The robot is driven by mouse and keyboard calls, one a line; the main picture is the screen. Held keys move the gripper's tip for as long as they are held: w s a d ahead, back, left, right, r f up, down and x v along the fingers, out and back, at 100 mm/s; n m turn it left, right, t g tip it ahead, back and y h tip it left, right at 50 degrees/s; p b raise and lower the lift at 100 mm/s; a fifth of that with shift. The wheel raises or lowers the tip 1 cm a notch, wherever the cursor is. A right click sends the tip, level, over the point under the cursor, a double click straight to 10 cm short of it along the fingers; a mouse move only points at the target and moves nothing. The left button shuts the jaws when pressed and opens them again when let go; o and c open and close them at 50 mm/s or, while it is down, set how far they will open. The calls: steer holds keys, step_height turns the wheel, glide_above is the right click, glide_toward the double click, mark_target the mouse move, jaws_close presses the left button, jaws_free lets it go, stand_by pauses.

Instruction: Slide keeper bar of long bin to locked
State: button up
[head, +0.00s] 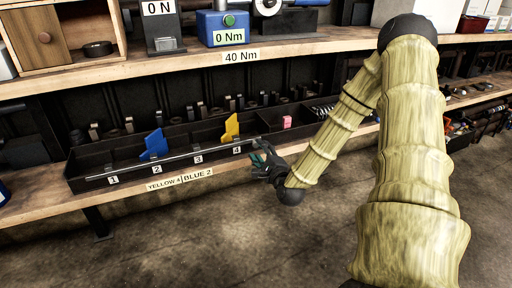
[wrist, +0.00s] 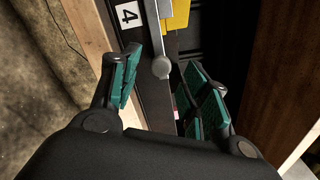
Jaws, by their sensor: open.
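The long bin (head: 125,184) is a black tray with a front row of compartments marked 1 to 4, on the lower wooden shelf. The grey keeper bar (head: 190,154) runs along its front top edge. In the wrist view the bar (wrist: 164,10) ends in a round grey knob (wrist: 162,68). My gripper (head: 262,158) is at the bar's right end, beyond label 4. In the wrist view my gripper (wrist: 160,60) is open, with its green-padded fingers either side of the knob and visible gaps to both. Whether the bar is locked cannot be told.
A blue divider (head: 154,144) and a yellow divider (head: 230,127) stand in the bin. A pink block (head: 287,121) sits in its right part. A label reading "YELLOW 4 BLUE 2" (head: 180,180) is on the shelf edge. The upper shelf (head: 150,62) overhangs the bin; the floor in front is clear.

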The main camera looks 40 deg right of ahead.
steer(key=v, duration=0.6)
steer(key=shift+s+a, duration=0.25)
steer(key=shift+s, duration=0.05)
steer(key=s+a+f+n+g+y, duration=0.2)
steer(key=a+f+n+g+y, duration=0.15)
steer(key=a+f+n, duration=0.55)
steer(key=s+a+f+n+g+y, duration=0.2)
steer(key=a+f+n+g, duration=0.4)
steer(key=a+f, duration=0.4)
steer(key=s+a+f+n+g, duration=0.2)
steer(key=s+a+f+n, duration=0.25)
steer(key=s, duration=0.25)
steer(key=s+a+f+n+g+y, duration=0.1)
steer(key=s+a+f+n+g, duration=0.3)
steer(key=s, duration=0.4)
steer(key=s+a+f+n+g, duration=0.1)
steer(key=s+a+f+n, duration=0.35)
steer(key=s+f, duration=0.2)
step_height(320, 180, up, 34)
steer(key=s+a+p, duration=0.1)
steer(key=p, duration=3.3)
steer(key=shift+s+m, duration=0.2)
steer(key=shift+m, duration=0.2)
steer(key=shift+a, duration=0.1)
